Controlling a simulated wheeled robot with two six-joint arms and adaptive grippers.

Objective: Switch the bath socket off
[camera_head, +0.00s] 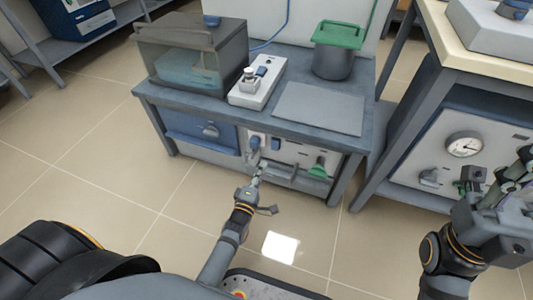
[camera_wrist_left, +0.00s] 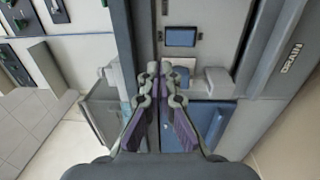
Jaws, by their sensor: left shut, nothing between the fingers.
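In the head view the glass-sided water bath (camera_head: 190,62) stands on the left of the grey bench. A pale panel (camera_head: 292,152) on the bench front carries small blue parts (camera_head: 275,143) and a green handle (camera_head: 319,168). I cannot tell which part is the bath socket's switch, or its position. My left gripper (camera_head: 260,170) is just in front of this panel, shut and empty; contact is unclear. In the left wrist view its closed fingertips (camera_wrist_left: 160,70) point toward a blue rectangle (camera_wrist_left: 180,37) on a grey face. My right gripper (camera_head: 497,180) is at the right edge, its fingers unclear.
A white box with a blue part (camera_head: 258,82), a grey plate (camera_head: 318,108) and a green-lidded pot (camera_head: 333,60) are on the bench. Another bench (camera_head: 450,120) with a dial-fronted unit (camera_head: 463,145) stands at right.

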